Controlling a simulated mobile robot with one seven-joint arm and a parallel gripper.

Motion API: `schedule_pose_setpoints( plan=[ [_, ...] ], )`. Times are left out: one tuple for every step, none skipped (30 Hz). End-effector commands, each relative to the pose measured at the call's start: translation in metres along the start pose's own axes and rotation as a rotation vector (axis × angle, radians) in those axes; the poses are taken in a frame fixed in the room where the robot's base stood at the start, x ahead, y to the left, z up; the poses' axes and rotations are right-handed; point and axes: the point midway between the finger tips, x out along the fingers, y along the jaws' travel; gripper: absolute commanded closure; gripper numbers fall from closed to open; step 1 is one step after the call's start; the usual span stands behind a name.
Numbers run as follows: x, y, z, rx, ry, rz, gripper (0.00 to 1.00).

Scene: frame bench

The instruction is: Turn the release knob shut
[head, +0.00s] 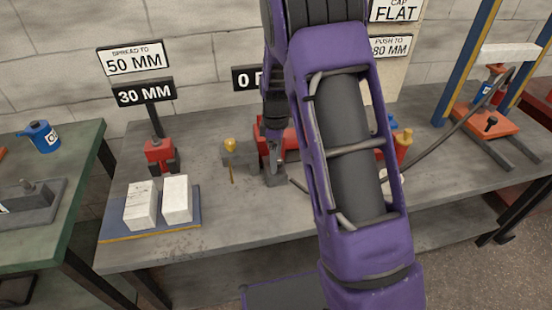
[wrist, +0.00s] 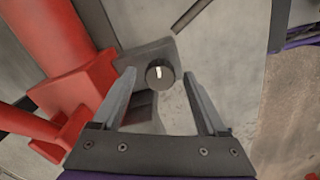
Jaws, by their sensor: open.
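The release knob (wrist: 159,73) is a round black knob with a white pointer line, seen in the wrist view on a dark grey block (wrist: 148,52) beside a red body (wrist: 75,90). My gripper (wrist: 160,88) is open, with one finger on each side of the knob and a gap to each. Nothing is held. In the head view my gripper (head: 273,160) is low over the bench near the red unit (head: 292,135). My purple arm hides much of that unit, and the knob cannot be made out there.
Two white blocks (head: 158,202) sit on a blue mat (head: 190,227) at the bench's left. A red tool (head: 160,155) and a brass-topped fitting (head: 231,150) stand behind. A dark hose (head: 455,128) runs to an orange press (head: 487,120) at right. The bench front (head: 240,225) is clear.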

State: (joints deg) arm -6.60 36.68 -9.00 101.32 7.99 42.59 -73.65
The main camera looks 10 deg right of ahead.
Motion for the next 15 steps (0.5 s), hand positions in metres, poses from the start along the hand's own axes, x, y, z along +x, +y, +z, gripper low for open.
schedule_pose_setpoints(
  plan=[
    [0.0017, -0.0002, 0.0, 0.0, 0.0, 0.0, 0.24],
    [0.0022, -0.0002, 0.0, 0.0, 0.0, 0.0, 0.24],
    [0.0024, -0.0002, 0.0001, 0.0, 0.0, 0.0, 0.24],
    [0.0025, -0.0001, 0.0001, 0.0, 0.0, 0.0, 0.24],
    [0.0025, -0.0001, 0.0001, 0.0, 0.0, 0.0, 0.24],
    [0.0024, -0.0001, 0.0001, 0.0, 0.0, 0.0, 0.24],
    [0.0023, -0.0001, 0.0001, 0.0, 0.0, 0.0, 0.24],
    [0.0023, -0.0001, 0.0001, 0.0, 0.0, 0.0, 0.24],
    [0.0023, -0.0001, 0.0001, 0.0, 0.0, 0.0, 0.26],
    [0.0023, -0.0001, 0.0001, 0.0, 0.0, 0.0, 0.31],
    [0.0022, -0.0001, 0.0001, 0.0, 0.0, 0.0, 0.36],
    [0.0022, -0.0001, 0.0001, 0.0, 0.0, 0.0, 0.44],
    [0.0022, -0.0001, 0.0001, 0.0, 0.0, 0.0, 0.49],
    [0.0022, -0.0001, 0.0001, 0.0, -0.001, 0.0, 0.54],
    [0.0021, -0.0001, 0.0001, -0.001, 0.0, 0.0, 0.62]
  ],
)
